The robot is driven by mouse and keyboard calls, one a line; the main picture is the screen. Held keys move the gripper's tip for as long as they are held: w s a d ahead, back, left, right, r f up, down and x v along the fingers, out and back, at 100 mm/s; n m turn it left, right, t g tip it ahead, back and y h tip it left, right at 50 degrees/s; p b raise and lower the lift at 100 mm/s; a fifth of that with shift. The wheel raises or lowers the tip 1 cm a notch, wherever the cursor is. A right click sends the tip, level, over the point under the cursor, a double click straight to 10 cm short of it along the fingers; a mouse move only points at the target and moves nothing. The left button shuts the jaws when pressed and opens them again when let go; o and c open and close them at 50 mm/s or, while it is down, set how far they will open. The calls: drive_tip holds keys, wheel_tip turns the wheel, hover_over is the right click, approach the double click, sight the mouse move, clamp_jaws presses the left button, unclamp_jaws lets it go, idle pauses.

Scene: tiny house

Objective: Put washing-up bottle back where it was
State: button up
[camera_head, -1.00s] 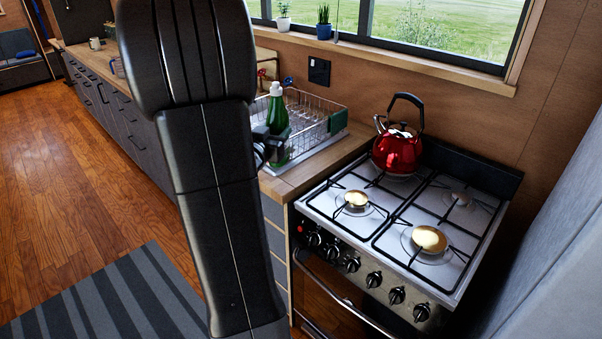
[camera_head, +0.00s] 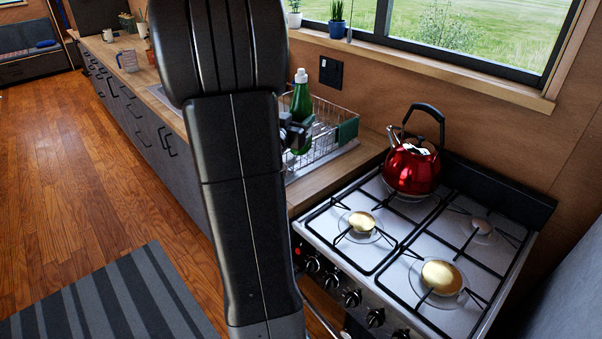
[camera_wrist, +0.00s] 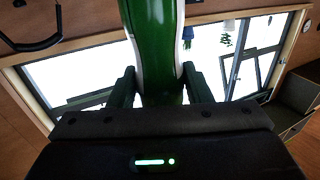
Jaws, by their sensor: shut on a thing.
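The green washing-up bottle (camera_head: 301,101) with a white cap stands out in front of the dish rack, upright in the head view. My gripper (camera_head: 296,132) is shut on it at its middle, with my arm hiding much of the counter to the left. In the wrist view the bottle (camera_wrist: 158,45) fills the top middle, between the two fingers of my gripper (camera_wrist: 160,88).
A wire dish rack (camera_head: 325,115) with a green holder (camera_head: 347,130) stands on the wooden counter (camera_head: 366,152). A red kettle (camera_head: 411,168) sits on the gas stove (camera_head: 385,222) to the right. Small potted plants (camera_head: 336,22) stand on the window sill (camera_head: 456,67). A striped rug (camera_head: 120,300) lies on the floor.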

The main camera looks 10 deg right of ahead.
wheel_tip(320, 180, down, 14)
drive_tip(key=shift+f+b, duration=0.25)
drive_tip(key=shift+b, duration=0.1)
drive_tip(key=shift+f, duration=0.1)
idle(0.4)
drive_tip(key=o, duration=1)
drive_tip(key=shift+f, duration=0.1)
drive_tip(key=shift+o, duration=0.5)
drive_tip(key=b+v, duration=0.2)
drive_tip(key=v, duration=1)
drive_tip(key=shift+r, duration=0.25)
